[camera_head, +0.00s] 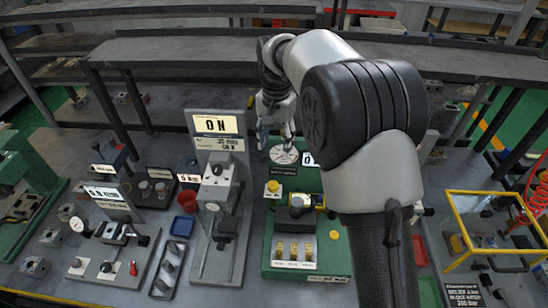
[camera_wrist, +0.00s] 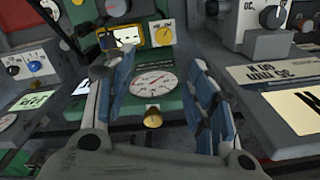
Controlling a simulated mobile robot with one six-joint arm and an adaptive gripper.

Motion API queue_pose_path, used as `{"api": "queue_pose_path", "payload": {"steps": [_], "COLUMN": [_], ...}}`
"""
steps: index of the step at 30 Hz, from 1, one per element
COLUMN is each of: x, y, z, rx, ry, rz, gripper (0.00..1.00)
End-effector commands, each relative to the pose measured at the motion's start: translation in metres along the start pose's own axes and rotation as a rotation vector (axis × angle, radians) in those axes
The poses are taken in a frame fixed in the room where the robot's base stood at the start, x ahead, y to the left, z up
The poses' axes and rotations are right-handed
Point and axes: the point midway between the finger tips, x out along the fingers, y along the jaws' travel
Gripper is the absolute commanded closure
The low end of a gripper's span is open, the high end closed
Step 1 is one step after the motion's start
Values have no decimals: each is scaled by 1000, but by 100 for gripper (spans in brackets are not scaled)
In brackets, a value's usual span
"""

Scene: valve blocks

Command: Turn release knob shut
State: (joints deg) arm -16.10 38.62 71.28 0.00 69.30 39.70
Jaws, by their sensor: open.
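My gripper (camera_head: 276,134) is open above the back of the green panel (camera_head: 267,262). In the wrist view its two blue-padded fingers (camera_wrist: 160,80) stand apart with nothing held. A small brass knob (camera_wrist: 153,117) shows between the fingers, beside the round white dial gauge (camera_wrist: 153,82); I see no contact with it. The gauge also shows in the head view (camera_head: 284,154). A yellow knob on a white block (camera_wrist: 164,35) lies beyond the gauge, and in the head view it is on the panel's left side (camera_head: 273,187). No readable label tells which knob is the release knob.
A yellow-framed case (camera_head: 490,225) is at the right.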

Motion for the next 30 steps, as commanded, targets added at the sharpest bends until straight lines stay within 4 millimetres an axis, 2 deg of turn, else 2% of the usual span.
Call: {"api": "queue_pose_path", "payload": {"steps": [3,8,24,30], "x": [9,27,141,172], "y": [-10,-11,-9,-9], "z": [-3,-3,-1,-1], "rx": [12,16,15,15], "ry": [-10,-13,-13,-12], "rz": [8,11,11,10], "gripper": [49,49,49,49]}}
